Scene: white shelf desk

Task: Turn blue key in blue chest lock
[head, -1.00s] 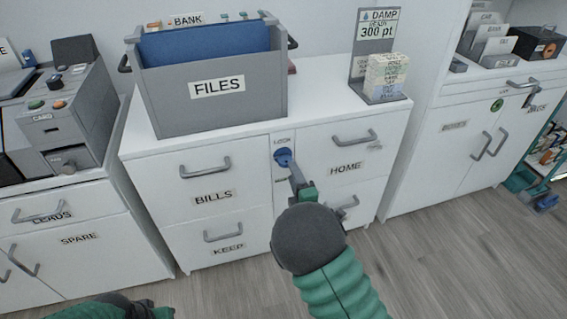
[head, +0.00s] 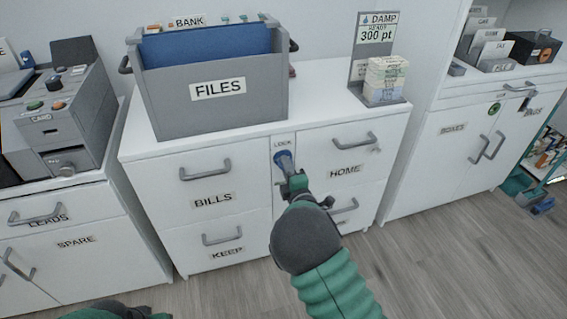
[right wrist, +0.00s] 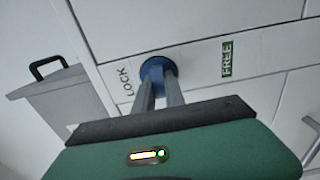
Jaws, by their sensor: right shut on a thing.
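The blue key (right wrist: 157,70) sits at the blue round lock (head: 283,156) on the white chest's narrow middle panel, under the LOCK label. My right gripper (head: 289,172) is shut on the key, its two grey fingers reaching up to the lock face. In the right wrist view the fingers (right wrist: 159,84) lie either side of the key and hide part of it; key and lock are hard to tell apart. A green FREE label (right wrist: 226,57) shows beside the lock there. Part of my left arm shows at the head view's bottom left; its fingers are out of sight.
Drawer handles (head: 205,169) stick out on both sides of the lock. Other cabinets stand left and right. Wooden floor (head: 440,250) is clear in front.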

